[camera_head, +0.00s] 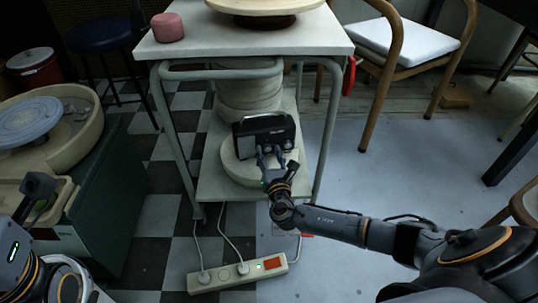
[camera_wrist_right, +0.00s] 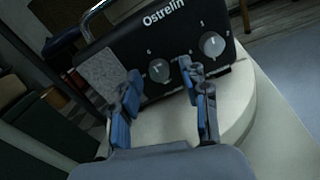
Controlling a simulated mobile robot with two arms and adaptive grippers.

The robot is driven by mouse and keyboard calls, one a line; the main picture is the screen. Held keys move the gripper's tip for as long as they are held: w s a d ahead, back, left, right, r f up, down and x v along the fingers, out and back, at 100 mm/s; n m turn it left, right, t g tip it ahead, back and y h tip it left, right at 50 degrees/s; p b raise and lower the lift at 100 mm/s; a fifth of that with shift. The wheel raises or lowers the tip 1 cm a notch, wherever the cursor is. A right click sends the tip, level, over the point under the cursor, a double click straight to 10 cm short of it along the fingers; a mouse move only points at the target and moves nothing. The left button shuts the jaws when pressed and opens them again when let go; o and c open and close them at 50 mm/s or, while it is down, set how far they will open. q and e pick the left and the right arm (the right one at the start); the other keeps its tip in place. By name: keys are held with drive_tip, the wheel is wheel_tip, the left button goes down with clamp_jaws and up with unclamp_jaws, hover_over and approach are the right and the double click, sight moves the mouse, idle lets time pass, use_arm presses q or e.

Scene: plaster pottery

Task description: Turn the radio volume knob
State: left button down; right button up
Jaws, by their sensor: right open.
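The radio (camera_head: 263,132) is a black box with a handle, standing on a round pale slab on the cart's lower shelf. In the right wrist view its front (camera_wrist_right: 130,45) shows the word "Ostrelin", a speaker grille and two round knobs. My right gripper (camera_head: 269,152) is open in front of the radio. In the right wrist view its blue-padded fingers (camera_wrist_right: 160,76) stand on either side of the left knob (camera_wrist_right: 159,70). I cannot tell whether they touch it. The right knob (camera_wrist_right: 212,44) lies beyond the right finger.
The cart's top (camera_head: 240,42) overhangs the radio, with metal legs on both sides. A power strip (camera_head: 237,273) with cords lies on the floor in front. A pottery wheel (camera_head: 50,125) stands at left. A wooden chair (camera_head: 408,40) stands at back right.

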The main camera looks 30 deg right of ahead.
clamp_jaws()
